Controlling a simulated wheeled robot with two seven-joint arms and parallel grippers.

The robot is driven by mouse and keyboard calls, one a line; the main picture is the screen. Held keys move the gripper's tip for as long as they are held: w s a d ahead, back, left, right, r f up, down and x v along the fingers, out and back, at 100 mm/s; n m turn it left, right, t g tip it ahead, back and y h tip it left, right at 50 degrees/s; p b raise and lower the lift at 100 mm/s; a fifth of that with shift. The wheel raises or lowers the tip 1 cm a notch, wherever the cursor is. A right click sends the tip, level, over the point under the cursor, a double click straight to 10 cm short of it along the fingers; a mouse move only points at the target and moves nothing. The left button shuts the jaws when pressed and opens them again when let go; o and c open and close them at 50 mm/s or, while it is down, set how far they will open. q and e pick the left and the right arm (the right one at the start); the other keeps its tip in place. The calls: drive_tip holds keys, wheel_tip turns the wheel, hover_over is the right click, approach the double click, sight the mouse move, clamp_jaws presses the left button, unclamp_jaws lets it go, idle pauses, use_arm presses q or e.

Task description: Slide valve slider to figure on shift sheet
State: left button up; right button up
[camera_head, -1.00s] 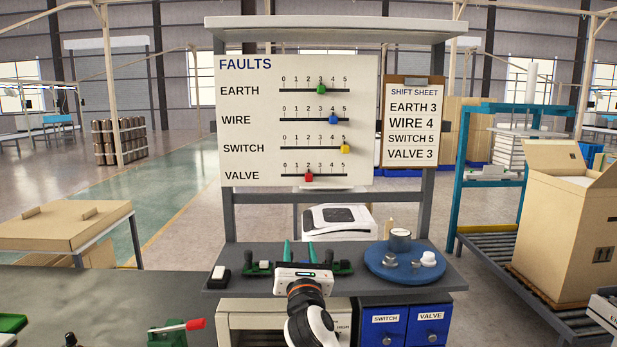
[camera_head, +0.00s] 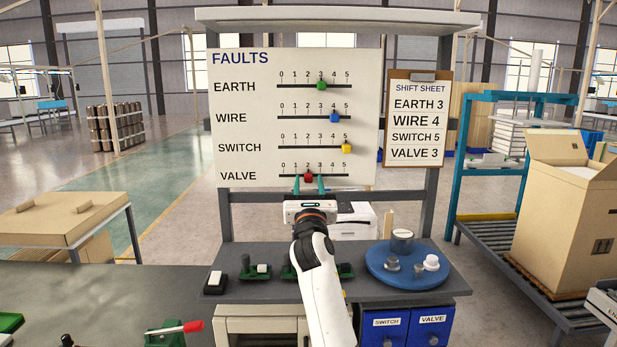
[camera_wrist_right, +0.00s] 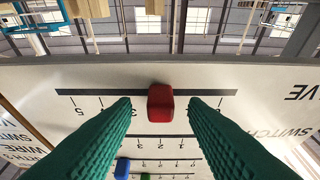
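The red valve slider (camera_head: 308,178) sits at about 2 on the VALVE scale, the lowest row of the FAULTS board (camera_head: 235,133). The shift sheet (camera_head: 418,122) on its clipboard reads VALVE 3. My right gripper (camera_head: 309,186) is raised to the VALVE row, its green fingers open on either side of the slider. In the right wrist view the red slider (camera_wrist_right: 160,102) shows between the two fingers, with a gap on each side. That view is upside down, with 5 at the left. My left gripper is not in view.
The green earth slider (camera_head: 321,85) is at 3, the blue wire slider (camera_head: 334,117) at 4 and the yellow switch slider (camera_head: 346,148) at 5. Below, the grey shelf (camera_head: 350,287) holds a blue round tray (camera_head: 375,268) with several metal and white parts.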

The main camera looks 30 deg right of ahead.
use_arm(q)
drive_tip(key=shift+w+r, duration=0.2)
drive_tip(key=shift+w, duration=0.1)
use_arm(e)
drive_tip(key=shift+w+d+r, duration=0.2)
drive_tip(key=shift+w+r, duration=0.2)
